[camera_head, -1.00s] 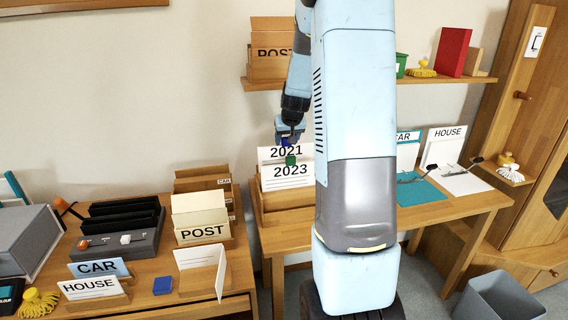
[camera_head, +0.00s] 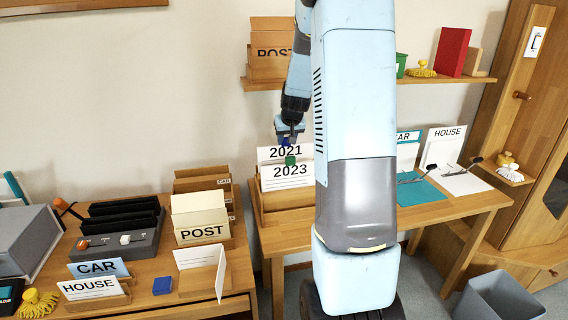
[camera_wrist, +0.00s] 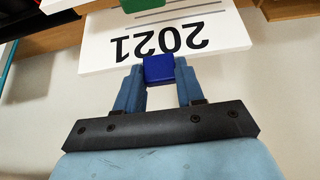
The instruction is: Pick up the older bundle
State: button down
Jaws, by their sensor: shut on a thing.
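The bundle marked 2021 (camera_head: 272,153) stands upright in a wooden holder (camera_head: 262,205) on the right-hand table. The bundle marked 2023 (camera_head: 290,178) stands just in front of it, with a green clip (camera_head: 291,160) at its top edge. In the wrist view, the 2021 bundle (camera_wrist: 110,45) appears upside down with a blue clip (camera_wrist: 158,69) on its edge. My gripper (camera_head: 287,138) reaches down from above and is shut on this blue clip. The green clip (camera_wrist: 142,4) lies just beyond, at the wrist view's top edge.
My own arm hides part of the right-hand table. CAR and HOUSE boards (camera_head: 444,150) stand to its right. The left-hand table (camera_head: 150,275) is crowded with card holders. A grey bin (camera_head: 500,298) stands on the floor.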

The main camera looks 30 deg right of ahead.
jog(key=shift+s+r, duration=0.15)
jog(key=shift+r, duration=1.45)
notch_tip(320, 180, up, 8)
dwell(1.3)
dwell(0.5)
